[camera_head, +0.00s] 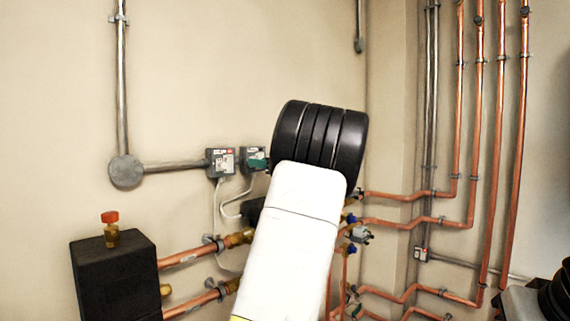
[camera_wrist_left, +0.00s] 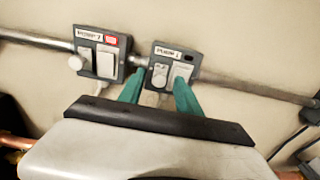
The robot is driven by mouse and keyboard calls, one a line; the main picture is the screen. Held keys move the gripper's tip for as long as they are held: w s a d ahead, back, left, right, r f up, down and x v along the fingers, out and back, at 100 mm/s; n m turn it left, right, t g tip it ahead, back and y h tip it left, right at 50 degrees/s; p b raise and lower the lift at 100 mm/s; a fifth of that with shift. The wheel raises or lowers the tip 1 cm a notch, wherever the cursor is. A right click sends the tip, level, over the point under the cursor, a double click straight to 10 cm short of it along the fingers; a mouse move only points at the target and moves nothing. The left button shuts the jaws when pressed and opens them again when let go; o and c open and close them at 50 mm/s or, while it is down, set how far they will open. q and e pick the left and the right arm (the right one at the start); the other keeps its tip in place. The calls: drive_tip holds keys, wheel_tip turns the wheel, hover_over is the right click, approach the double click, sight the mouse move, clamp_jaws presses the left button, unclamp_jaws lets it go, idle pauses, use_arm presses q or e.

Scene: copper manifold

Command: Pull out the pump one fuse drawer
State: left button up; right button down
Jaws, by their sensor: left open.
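Two small grey wall boxes sit side by side. The right box (camera_wrist_left: 174,54) has a label that appears to read PUMP 1, a grey oval part and a pale panel (camera_wrist_left: 182,72) that may be its fuse drawer. In the head view this box (camera_head: 255,156) is partly covered. My left gripper (camera_wrist_left: 158,90) is open, its two teal fingers apart at the box's lower part, one toward each side. Contact cannot be told. In the head view, my white and black left arm hides much of the area. My right gripper does not show.
The left box (camera_head: 220,162) has a red switch, a white knob and a panel. Metal conduit (camera_head: 175,166) runs to a round junction box (camera_head: 126,171). A black block (camera_head: 115,275) and copper pipes (camera_head: 190,256) lie below. More pipes (camera_head: 480,140) climb at right.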

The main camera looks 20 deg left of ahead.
use_arm(q)
drive_tip(key=shift+c, duration=0.4)
clamp_jaws()
